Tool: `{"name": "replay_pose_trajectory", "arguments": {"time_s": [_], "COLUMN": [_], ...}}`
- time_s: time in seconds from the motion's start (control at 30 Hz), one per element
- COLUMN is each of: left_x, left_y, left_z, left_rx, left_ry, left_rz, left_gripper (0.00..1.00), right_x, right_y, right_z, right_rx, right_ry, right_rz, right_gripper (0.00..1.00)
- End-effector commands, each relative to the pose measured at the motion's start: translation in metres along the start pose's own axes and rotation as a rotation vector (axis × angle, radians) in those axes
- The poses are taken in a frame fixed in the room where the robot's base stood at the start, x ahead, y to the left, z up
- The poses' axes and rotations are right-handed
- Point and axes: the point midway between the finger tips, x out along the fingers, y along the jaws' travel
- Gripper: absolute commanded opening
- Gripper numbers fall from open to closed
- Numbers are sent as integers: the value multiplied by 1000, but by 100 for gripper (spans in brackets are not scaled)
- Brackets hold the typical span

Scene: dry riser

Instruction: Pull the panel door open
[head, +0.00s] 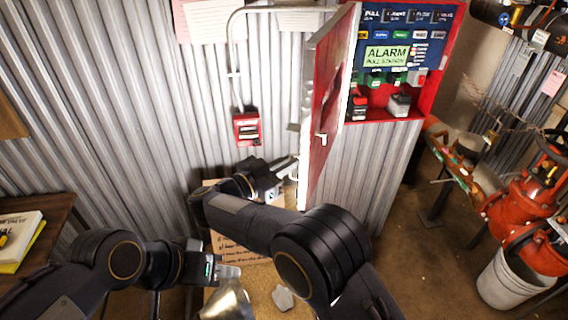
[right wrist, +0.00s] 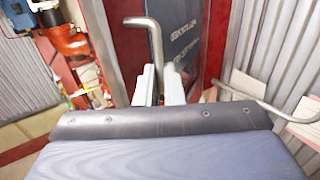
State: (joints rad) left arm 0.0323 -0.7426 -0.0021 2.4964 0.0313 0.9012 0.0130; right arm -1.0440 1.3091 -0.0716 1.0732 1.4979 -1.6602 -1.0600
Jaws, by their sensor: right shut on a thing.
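The red panel door (head: 330,110) stands swung out from the left side of the red cabinet (head: 437,75), with its inner face and a small latch lever (head: 322,139) showing in the head view. My right gripper (head: 286,166) is at the door's outer side near its free edge. In the right wrist view its two pale fingers (right wrist: 159,86) are shut on a bent metal handle (right wrist: 146,24). The door handle itself is mostly hidden in the head view. My left gripper (head: 230,272) is low in front, away from the door; its jaw opening is unclear.
The open cabinet shows an alarm label (head: 387,56), switches and buttons. A red wall box (head: 247,128) with conduit is left of the door. A metal cone-shaped thing (head: 228,301) is beneath my left gripper. Red pipework (head: 520,205) and a white bucket (head: 513,281) stand right.

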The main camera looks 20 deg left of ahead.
Motion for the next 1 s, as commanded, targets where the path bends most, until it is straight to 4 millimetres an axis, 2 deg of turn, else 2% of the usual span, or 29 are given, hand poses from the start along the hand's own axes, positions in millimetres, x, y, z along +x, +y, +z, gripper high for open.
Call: {"name": "replay_pose_trajectory", "arguments": {"time_s": [0.03, 0.37, 0.4, 0.53, 1.0], "left_x": [-1, -1, -1, -1, 0], "left_y": [0, 0, 0, 0, 0], "left_z": [0, 0, 0, 0, 0], "left_rx": [0, 0, 0, 0, 0], "left_ry": [0, 0, 0, 0, 0], "left_rz": [0, 0, 0, 0, 0], "left_gripper": [39, 39, 39, 39, 39], "right_x": [9, 9, 9, 8, 4], "right_y": [0, 0, 1, 1, 0], "right_z": [-7, -8, -8, -6, -3], "right_rx": [8, 10, 10, 8, 4], "right_ry": [13, 12, 12, 9, 6], "right_rz": [11, 12, 12, 11, 6], "right_gripper": [0, 0, 13, 30, 30]}}
